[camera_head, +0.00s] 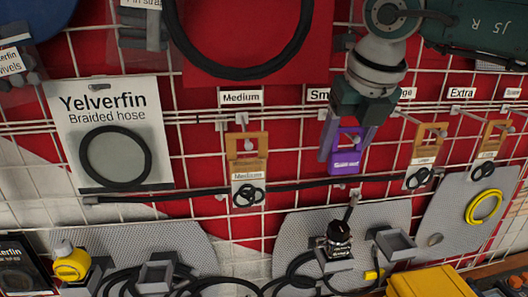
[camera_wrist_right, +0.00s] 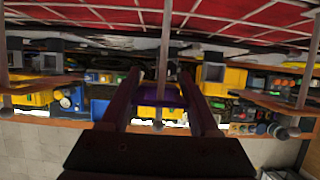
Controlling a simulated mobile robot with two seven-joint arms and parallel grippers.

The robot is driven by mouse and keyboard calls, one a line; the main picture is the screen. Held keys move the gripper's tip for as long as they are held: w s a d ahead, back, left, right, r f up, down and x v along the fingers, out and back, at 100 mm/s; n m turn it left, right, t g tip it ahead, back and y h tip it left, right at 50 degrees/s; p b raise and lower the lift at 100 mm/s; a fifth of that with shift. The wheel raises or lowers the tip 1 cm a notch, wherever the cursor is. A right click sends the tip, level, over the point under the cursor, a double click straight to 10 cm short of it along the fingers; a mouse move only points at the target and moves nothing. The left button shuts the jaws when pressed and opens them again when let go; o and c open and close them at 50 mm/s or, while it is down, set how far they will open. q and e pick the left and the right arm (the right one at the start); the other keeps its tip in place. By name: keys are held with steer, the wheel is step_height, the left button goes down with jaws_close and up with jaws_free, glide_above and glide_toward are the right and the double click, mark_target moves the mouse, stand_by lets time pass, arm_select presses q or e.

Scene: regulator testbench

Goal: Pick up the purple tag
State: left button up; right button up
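The purple tag (camera_head: 345,163) has white lettering and is at the wall grid, under the label row, right of the middle in the head view. My right gripper (camera_head: 347,150) reaches down from above, with one finger on each side of the tag. Its fingers are wide apart, and I see no clear grip on the tag. In the right wrist view the purple tag (camera_wrist_right: 158,96) shows as a band between the two fingers, with a ball-ended peg running between them. Whether the fingers touch its edges is hard to tell. My left gripper is out of view.
An orange Medium tag (camera_head: 248,145) hangs to the left, and two more orange tags (camera_head: 428,143) (camera_head: 490,140) hang close on the right. A black rod (camera_head: 300,186) runs below. A Yelverfin hose packet (camera_head: 113,135) hangs at left. Pegs stick out around the gripper.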

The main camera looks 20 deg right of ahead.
steer(key=c, duration=0.8)
